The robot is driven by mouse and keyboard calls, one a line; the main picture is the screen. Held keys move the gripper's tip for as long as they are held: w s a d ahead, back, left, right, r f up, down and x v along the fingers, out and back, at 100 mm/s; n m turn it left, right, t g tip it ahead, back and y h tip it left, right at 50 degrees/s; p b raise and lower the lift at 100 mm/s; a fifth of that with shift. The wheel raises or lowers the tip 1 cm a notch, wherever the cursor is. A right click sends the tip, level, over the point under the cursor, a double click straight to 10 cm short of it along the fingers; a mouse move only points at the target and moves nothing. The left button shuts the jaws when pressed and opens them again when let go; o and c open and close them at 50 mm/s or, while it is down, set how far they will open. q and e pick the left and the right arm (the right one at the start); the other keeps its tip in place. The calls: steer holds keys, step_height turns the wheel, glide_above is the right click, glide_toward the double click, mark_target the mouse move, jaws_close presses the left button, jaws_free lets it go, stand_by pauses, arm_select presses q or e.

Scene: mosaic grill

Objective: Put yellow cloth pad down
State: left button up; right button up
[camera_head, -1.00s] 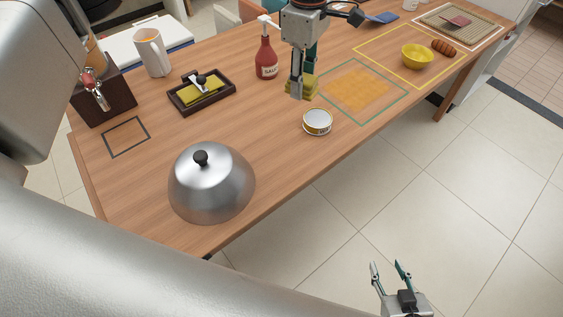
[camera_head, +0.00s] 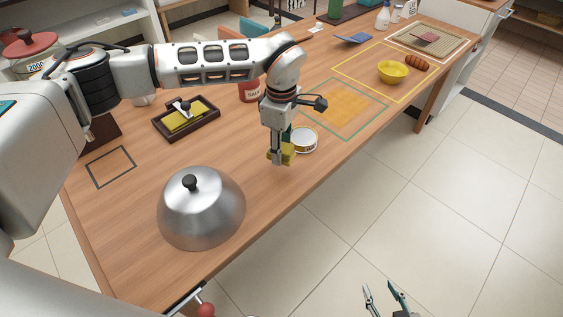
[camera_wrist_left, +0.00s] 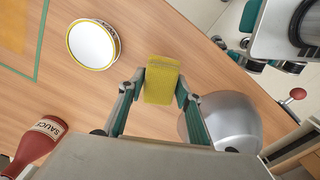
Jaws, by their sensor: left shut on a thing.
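My left gripper (camera_head: 280,158) is shut on the yellow cloth pad (camera_head: 288,153) over the front part of the wooden table, between the steel dome and the small tin. In the left wrist view the yellow cloth pad (camera_wrist_left: 161,82) sits between the two fingers of the left gripper (camera_wrist_left: 160,90). I cannot tell whether the pad touches the table. My right gripper (camera_head: 385,297) is at the bottom edge of the head view, off the table, with its fingers apart and nothing between them.
A steel dome (camera_head: 203,212) stands left of the left gripper. A small tin (camera_head: 304,140) stands close to its right. The red sauce bottle (camera_head: 248,90) is partly hidden behind my arm. A dark tray (camera_head: 213,122) holds another yellow pad. An orange patch (camera_head: 345,110) lies inside a green outline.

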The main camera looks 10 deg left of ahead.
mark_target(281, 171)
arm_select(q)
steer(key=shift+f, duration=2.8)
steer(key=shift+f, duration=0.15)
steer(key=o, duration=1)
step_height(281, 171, up, 12)
steer(key=shift+r, duration=0.2)
steer(key=shift+s, duration=0.1)
